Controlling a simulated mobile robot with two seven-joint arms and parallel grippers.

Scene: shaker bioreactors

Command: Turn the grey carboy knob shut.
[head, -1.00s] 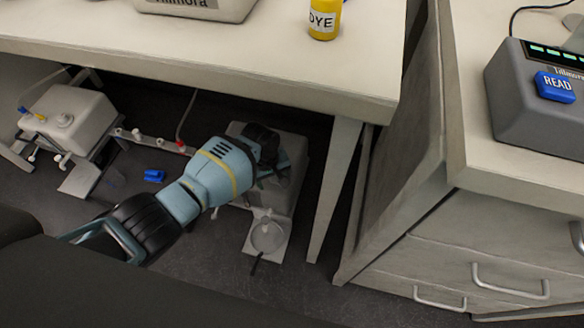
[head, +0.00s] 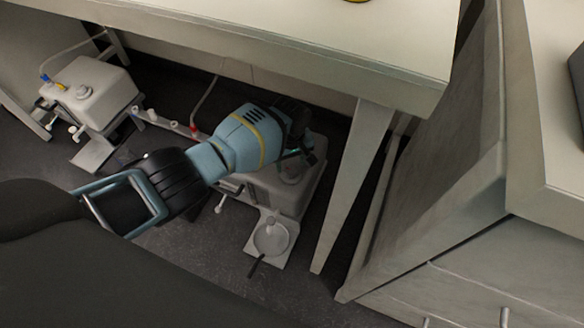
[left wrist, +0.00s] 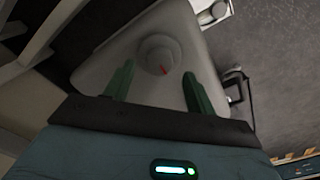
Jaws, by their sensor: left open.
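The grey carboy (head: 262,192) stands on the floor under the bench, partly covered by my left arm. Its round knob (head: 291,172) is on top, partly behind the gripper. My left gripper (head: 308,156) is over the carboy's top. In the left wrist view its two green fingers (left wrist: 158,74) are open, one on each side of the knob's near edge, with nothing between them. Contact cannot be told. My right gripper is not in view.
The bench top (head: 300,45) overhangs the carboy, and a bench leg (head: 350,185) stands just to its right. A round clear dish (head: 271,238) sits on a plate in front. A paler carboy (head: 93,92) stands at the left. A drawer cabinet (head: 460,275) is at right.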

